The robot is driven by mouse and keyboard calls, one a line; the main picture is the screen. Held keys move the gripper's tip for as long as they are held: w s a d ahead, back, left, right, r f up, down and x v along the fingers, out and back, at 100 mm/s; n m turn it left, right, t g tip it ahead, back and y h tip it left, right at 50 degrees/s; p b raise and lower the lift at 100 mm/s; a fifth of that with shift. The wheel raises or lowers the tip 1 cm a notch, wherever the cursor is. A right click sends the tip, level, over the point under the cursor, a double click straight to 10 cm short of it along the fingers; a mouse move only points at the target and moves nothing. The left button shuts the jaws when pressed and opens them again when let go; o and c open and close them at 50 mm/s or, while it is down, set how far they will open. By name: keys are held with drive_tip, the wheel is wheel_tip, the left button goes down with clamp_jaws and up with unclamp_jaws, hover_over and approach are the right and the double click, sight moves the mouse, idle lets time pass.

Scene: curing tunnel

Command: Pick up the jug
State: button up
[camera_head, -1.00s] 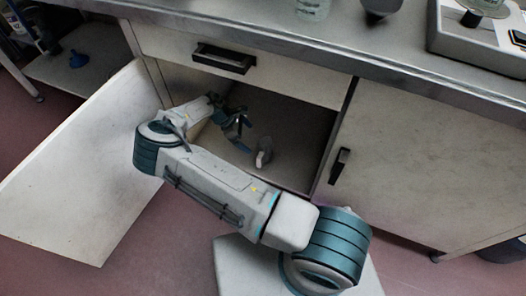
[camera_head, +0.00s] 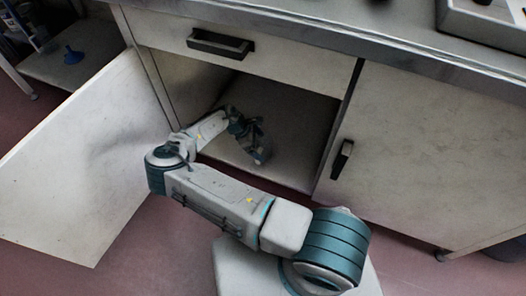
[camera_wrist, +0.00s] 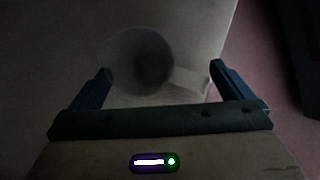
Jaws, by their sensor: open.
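The jug (camera_wrist: 150,62) shows in the wrist view as a pale, translucent round shape with a dark round middle and a lighter strip out to its right. It lies between and a little beyond the two blue fingertips of my gripper (camera_wrist: 160,75), which are apart with nothing held. In the head view my gripper (camera_head: 250,140) is inside the open cabinet (camera_head: 305,110), and the jug (camera_head: 262,157) is a small pale shape at its end, mostly hidden by it. Whether the fingers touch the jug cannot be told.
The cabinet door (camera_head: 75,165) stands open at the left. A drawer with a dark handle (camera_head: 220,43) is above the opening, and a closed door (camera_head: 415,150) is at the right. The cabinet floor right of my gripper is clear.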

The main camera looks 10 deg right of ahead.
drive_tip(key=c, duration=1.6)
drive_tip(key=shift+c, duration=0.2)
